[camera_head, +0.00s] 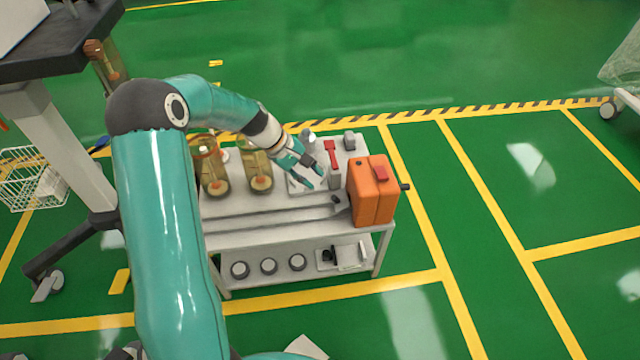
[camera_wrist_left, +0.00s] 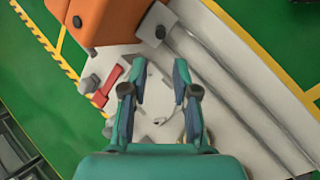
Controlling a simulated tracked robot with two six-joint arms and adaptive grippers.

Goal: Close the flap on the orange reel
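The orange reel (camera_head: 367,204) stands upright at the right end of the cart top. In the left wrist view the reel (camera_wrist_left: 100,20) is at upper left, cut by the edge. The left gripper's fingers (camera_wrist_left: 160,72) are spread with nothing between them. My right gripper is not in view.
The cart (camera_head: 240,240) has grey rails on top and several round dark items on its lower shelf. Two amber glass jars (camera_head: 259,172) stand left of the gripper. A red tool (camera_head: 331,153) lies behind it. Green floor is free right of the cart.

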